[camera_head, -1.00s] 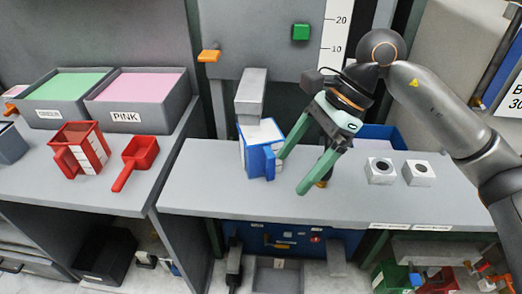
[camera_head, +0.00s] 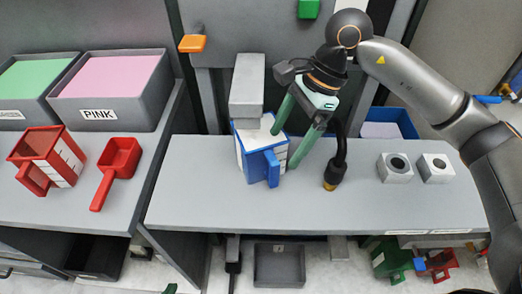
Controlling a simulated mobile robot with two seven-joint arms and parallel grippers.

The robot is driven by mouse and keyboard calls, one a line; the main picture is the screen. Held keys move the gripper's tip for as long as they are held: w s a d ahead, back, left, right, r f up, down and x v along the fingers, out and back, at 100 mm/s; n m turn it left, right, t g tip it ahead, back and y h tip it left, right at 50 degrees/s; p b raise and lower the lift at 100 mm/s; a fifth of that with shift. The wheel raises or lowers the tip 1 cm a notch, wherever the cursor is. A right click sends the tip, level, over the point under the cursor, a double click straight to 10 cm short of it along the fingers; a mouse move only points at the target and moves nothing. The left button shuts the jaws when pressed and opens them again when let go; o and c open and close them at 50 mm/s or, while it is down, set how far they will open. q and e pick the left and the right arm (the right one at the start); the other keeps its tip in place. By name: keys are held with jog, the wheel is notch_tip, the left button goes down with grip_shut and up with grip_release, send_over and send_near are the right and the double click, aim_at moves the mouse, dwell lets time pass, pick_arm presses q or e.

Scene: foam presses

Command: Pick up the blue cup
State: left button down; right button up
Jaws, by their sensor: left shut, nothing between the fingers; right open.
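The blue cup (camera_head: 252,160) is a square blue and white measuring cup with a blue handle (camera_head: 272,169) facing the front. It stands upright on the grey table under a grey spout, with pale contents showing at its top. My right gripper (camera_head: 284,149), with green fingers, is open at the cup's right side. One fingertip overlaps the cup's right rim in the picture and the other is just right of the cup. I cannot tell whether either touches it. My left gripper is not in view.
A black flexible-neck lamp or nozzle (camera_head: 334,172) stands right of the cup. Two button boxes (camera_head: 395,168) and a blue bin (camera_head: 405,124) are further right. A red cup (camera_head: 47,158), red scoop (camera_head: 117,162) and pink-filled bin (camera_head: 106,110) are left. The table front is clear.

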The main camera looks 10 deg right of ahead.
aim_at(273, 156)
jog(key=shift+w+a+p+x, duration=0.1)
jog(key=shift+w+p+x, duration=0.1)
jog(key=shift+x, duration=0.9)
jog(key=shift+w+a+p+x, duration=0.1)
jog(key=shift+p+x, duration=0.05)
jog(key=shift+x, duration=0.9)
jog(key=shift+w+a+p+x, duration=0.1)
jog(key=shift+p+x, duration=0.1)
jog(key=shift+x, duration=0.9)
jog(key=shift+r, duration=0.1)
grip_shut()
